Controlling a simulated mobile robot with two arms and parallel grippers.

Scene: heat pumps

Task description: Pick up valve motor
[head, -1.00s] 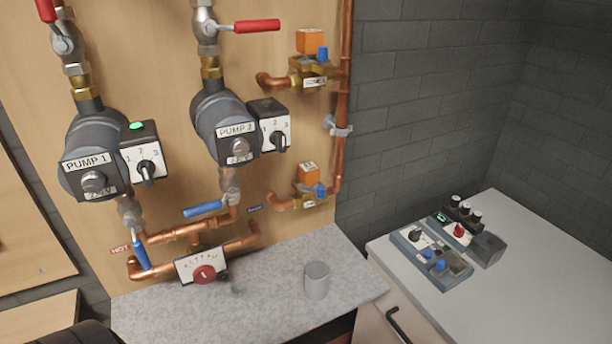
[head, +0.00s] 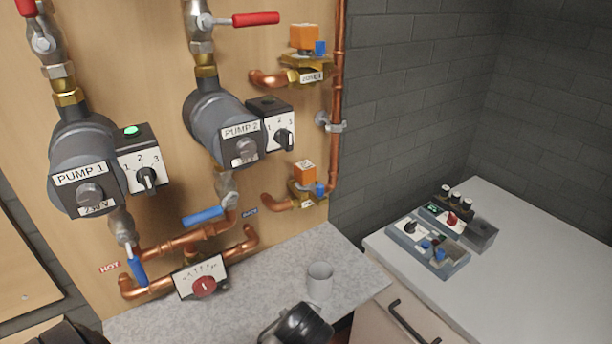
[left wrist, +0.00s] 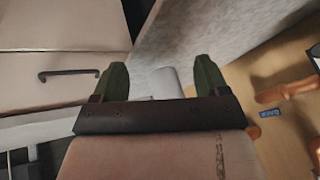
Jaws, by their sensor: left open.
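The box with a white scale face and a red knob (head: 203,279), which looks like the valve motor, sits at the lower copper pipes in the head view. It is tilted, just above the grey counter. My left gripper (left wrist: 160,82) is open in the left wrist view, with its two green fingers apart. A pale grey cup shows between and beyond them; I cannot tell that they touch it. A dark rounded part of my arm shows at the bottom of the head view, right of the motor and apart from it. My right gripper is not in view.
The grey cup (head: 320,280) stands on the speckled counter (head: 265,285). Pump 1 (head: 83,165) and Pump 2 (head: 222,125) hang above, with copper pipes (head: 150,290) and a blue-handled valve (head: 137,270). A white worktop (head: 510,290) with control boxes (head: 428,246) is at right.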

